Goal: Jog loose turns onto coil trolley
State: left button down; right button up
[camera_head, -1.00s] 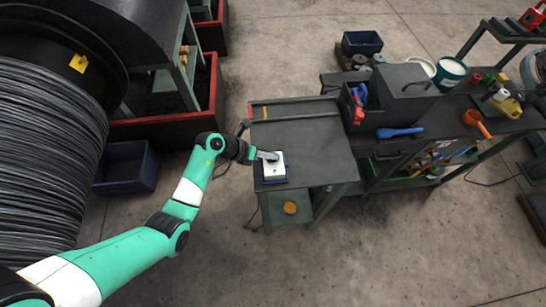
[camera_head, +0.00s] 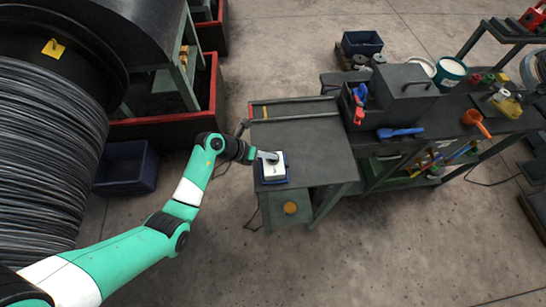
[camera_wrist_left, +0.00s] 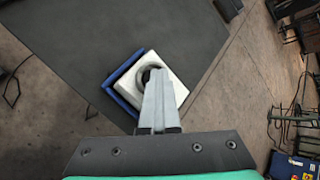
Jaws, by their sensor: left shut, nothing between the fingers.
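A large drum's dark flange (camera_head: 100,70) stands at the left edge of the head view, with a yellow tag (camera_head: 53,48) on it. Many dark loose-looking wire turns (camera_head: 45,150) are stacked below it. A small box with a white top and blue sides (camera_head: 275,171) sits on the grey bench; it also shows in the left wrist view (camera_wrist_left: 176,92). My left gripper (camera_head: 272,157) is shut and empty, its fingertips (camera_wrist_left: 154,76) over a dark round button on the white top. Whether they touch it is hard to tell. My right gripper is out of view.
The grey bench top (camera_head: 305,135) is mostly clear around the box. A dark toolbox (camera_head: 398,90) and blue spoon-shaped tool (camera_head: 400,132) are on the adjoining bench. A blue bin (camera_head: 125,167) stands on the floor between drum and bench.

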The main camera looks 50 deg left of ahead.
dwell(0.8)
pick_arm(q)
jog(key=shift+r+p, duration=0.8)
jog(key=shift+p, duration=0.35)
notch_tip(320, 180, up, 5)
jog(key=p, duration=0.6)
jog(key=shift+r, duration=0.1)
dwell(0.3)
